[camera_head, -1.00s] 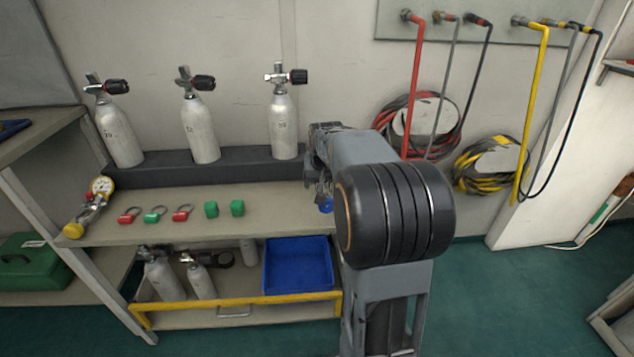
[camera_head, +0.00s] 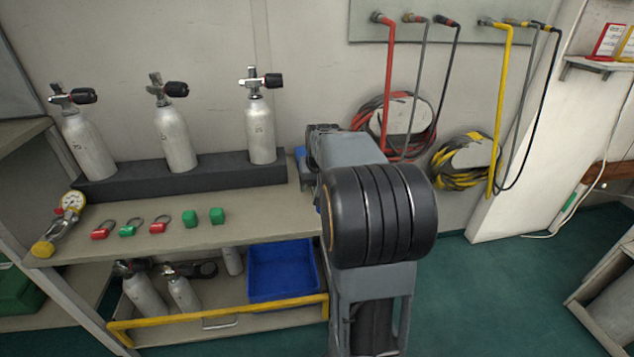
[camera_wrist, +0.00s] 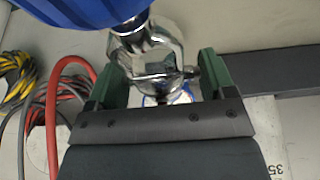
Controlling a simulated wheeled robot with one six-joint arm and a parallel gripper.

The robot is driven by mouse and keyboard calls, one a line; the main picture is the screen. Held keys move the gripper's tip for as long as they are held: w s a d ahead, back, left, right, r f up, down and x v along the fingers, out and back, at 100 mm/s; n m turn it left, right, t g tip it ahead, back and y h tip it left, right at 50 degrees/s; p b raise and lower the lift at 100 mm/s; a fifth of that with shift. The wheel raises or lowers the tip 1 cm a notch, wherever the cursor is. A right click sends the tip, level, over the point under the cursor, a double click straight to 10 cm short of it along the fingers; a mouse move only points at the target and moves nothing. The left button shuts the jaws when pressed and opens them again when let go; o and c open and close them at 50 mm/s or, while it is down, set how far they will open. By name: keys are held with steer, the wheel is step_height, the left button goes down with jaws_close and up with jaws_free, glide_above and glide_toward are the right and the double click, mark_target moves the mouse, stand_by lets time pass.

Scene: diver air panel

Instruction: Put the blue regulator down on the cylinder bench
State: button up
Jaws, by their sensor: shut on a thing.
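The blue regulator (camera_wrist: 85,12) fills the top of the wrist view, with its chrome yoke (camera_wrist: 150,58) between the green finger pads of my gripper (camera_wrist: 158,72). My gripper is shut on the chrome part. In the head view my arm hides most of the gripper and regulator; only small blue patches show beside it. The cylinder bench (camera_head: 255,230) is on the left in the head view, and my gripper is at its right end. I cannot tell whether the regulator touches the bench top.
Several silver cylinders, one of them here (camera_head: 261,130), stand in a dark rack (camera_head: 190,178) along the bench's back. Coloured tags, green blocks (camera_head: 190,218) and a yellow-capped gauge regulator (camera_head: 62,225) lie in front. A blue bin (camera_head: 283,270) is below. Hoses (camera_head: 387,90) hang at right.

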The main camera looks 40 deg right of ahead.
steer(key=shift+f, duration=0.35)
stand_by(0.3)
steer(key=shift+f+b, duration=0.3)
steer(key=shift+b, duration=0.1)
steer(key=shift+f+b, duration=0.3)
steer(key=shift+f, duration=0.8)
stand_by(2.0)
steer(key=o, duration=1.3)
steer(key=shift+f, duration=0.15)
steer(key=p+v, duration=0.5)
steer(key=v, duration=0.9)
steer(key=shift+d, duration=0.1)
